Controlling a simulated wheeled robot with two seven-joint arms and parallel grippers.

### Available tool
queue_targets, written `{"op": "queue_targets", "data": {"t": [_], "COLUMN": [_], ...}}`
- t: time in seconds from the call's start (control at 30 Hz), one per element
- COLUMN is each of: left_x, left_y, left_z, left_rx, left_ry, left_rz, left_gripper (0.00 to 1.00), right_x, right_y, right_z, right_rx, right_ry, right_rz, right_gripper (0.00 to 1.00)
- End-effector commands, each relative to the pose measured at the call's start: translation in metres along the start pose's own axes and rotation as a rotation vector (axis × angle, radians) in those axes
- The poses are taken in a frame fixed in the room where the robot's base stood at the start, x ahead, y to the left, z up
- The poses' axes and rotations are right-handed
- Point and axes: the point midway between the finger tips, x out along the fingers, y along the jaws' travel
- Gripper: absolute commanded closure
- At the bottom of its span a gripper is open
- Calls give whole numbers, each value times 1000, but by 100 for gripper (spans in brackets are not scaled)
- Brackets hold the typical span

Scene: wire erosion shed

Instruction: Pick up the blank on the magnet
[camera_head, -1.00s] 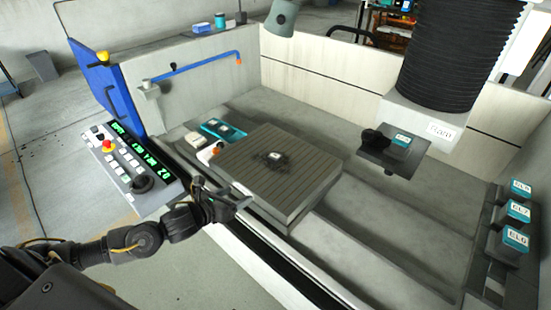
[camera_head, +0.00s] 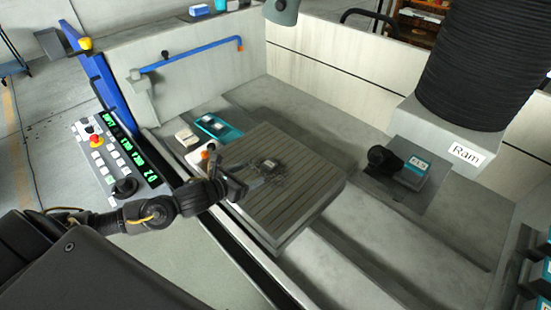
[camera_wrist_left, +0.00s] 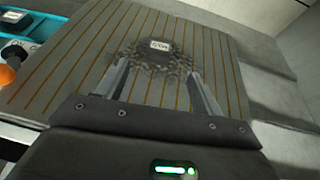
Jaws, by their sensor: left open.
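The blank (camera_head: 270,163) is a small block with a pale labelled top, lying in a patch of dark grit on the magnet (camera_head: 300,205), a grey-brown plate with parallel lines. In the left wrist view the blank (camera_wrist_left: 160,46) lies ahead of the fingertips, roughly centred between them, on the lined magnet (camera_wrist_left: 60,75). My left gripper (camera_head: 256,173) is over the near-left part of the magnet, close to the blank. Its two fingers (camera_wrist_left: 157,68) are apart with nothing between them. My right gripper is not in view.
A teal tray (camera_head: 232,132) and a small orange-topped knob (camera_head: 205,155) sit left of the magnet. The control panel (camera_head: 112,160) stands outside the tank wall. The ram (camera_head: 455,140) hangs at right, near a dark plate bearing a teal-labelled block (camera_head: 412,172).

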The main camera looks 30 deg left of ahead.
Motion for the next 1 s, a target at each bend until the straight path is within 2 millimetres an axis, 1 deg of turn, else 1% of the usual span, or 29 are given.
{"op": "queue_targets", "data": {"t": [0.07, 0.17, 0.3, 0.4, 0.5, 0.67, 0.77, 0.9, 1.0], "left_x": [0, 7, 29, 43, 52, 55, 60, 77, 91], "left_y": [0, 2, 2, 2, 2, 1, 2, 2, 3], "left_z": [0, 1, 3, 2, 1, -1, 1, 2, 0], "left_rx": [-1, -3, -5, -4, -2, -1, -2, -4, -4], "left_ry": [0, -1, -2, -1, -1, 0, 1, 0, -1], "left_rz": [1, 4, 5, 5, 4, 2, 3, 3, 3], "left_gripper": [33, 33, 33, 33, 33, 33, 33, 33, 33], "right_x": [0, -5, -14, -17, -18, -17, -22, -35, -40], "right_y": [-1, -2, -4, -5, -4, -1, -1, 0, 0], "right_z": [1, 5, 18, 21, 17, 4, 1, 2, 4], "right_rx": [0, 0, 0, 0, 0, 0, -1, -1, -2], "right_ry": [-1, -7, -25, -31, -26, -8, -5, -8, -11], "right_rz": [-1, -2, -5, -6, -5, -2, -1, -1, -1], "right_gripper": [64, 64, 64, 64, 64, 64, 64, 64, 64]}}
